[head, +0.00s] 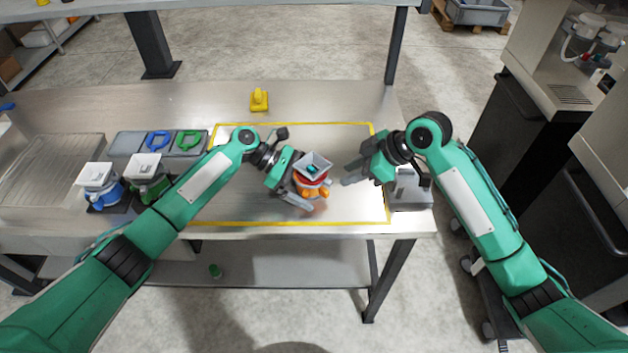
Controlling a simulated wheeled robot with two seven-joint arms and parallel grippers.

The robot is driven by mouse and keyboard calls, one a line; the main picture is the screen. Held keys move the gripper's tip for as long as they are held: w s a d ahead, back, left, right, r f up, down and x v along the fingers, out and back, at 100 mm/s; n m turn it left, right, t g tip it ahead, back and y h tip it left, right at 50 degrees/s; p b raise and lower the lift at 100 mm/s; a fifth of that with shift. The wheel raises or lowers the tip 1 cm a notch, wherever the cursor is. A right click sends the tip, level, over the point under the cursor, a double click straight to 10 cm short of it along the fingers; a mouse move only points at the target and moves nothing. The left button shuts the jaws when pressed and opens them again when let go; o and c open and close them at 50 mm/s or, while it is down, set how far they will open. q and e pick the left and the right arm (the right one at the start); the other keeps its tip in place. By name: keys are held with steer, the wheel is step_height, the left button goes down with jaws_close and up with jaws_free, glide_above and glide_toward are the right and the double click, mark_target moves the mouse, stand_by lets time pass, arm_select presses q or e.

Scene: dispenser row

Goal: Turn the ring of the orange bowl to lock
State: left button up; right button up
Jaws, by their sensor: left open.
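The orange bowl (309,184) stands within the yellow outlined area of the metal table. It has a pale square hopper (314,164) on top with something teal inside. The ring's exact position is too small to tell. My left gripper (303,183) is open at the left side of the bowl, with its fingers close around it; I cannot tell whether they touch. My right gripper (349,174) is to the right of the bowl, apart from it, with its fingers pointing towards it. Its fingers look spread and nothing shows between them.
A blue dispenser (102,190) and a green dispenser (147,180) stand at the left. Blue (158,140) and green (188,140) rings lie behind them. A yellow object (259,100) stands at the back. A grey block (411,192) is beneath my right wrist.

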arm_select(q)
steer(key=shift+w+a+r+p, duration=0.2)
steer(key=shift+a+r+p, duration=0.15)
steer(key=shift+a, duration=0.05)
steer(key=p+v, duration=0.4)
steer(key=v, duration=0.7)
steer(key=shift+a+r+p, duration=0.1)
steer(key=shift+a+p, duration=0.15)
steer(key=shift+p, duration=0.1)
steer(key=shift+w+a+r, duration=0.15)
steer(key=shift+w+a, duration=0.05)
steer(key=shift+a, duration=0.35)
